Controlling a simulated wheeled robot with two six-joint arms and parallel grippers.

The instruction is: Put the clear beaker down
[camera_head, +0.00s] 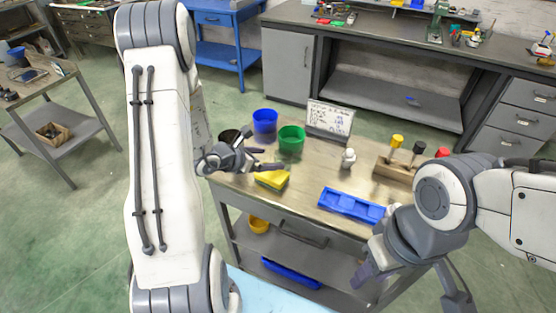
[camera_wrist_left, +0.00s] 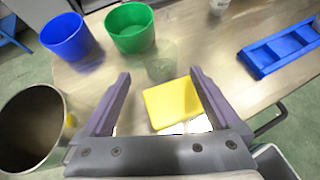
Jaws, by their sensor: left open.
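The clear beaker (camera_wrist_left: 161,67) is a faint, see-through greenish vessel in the left wrist view. It stands on the table between the green cup and the yellow sponge (camera_wrist_left: 172,103). I cannot make it out clearly in the head view. My left gripper (camera_wrist_left: 160,74) is open, its fingers spread with the beaker showing between and just beyond their tips; I cannot tell contact. In the head view the left gripper (camera_head: 268,158) is low over the table's left end, above the sponge. My right gripper (camera_head: 415,292) is open and empty in front of the table.
A blue cup (camera_head: 265,121) and a green cup (camera_head: 291,139) stand behind the left gripper, with a dark round container (camera_wrist_left: 28,130) at its left. A blue tray (camera_head: 350,205), a white bottle (camera_head: 348,158), a whiteboard (camera_head: 330,118) and a wooden rack (camera_head: 393,171) stand farther right.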

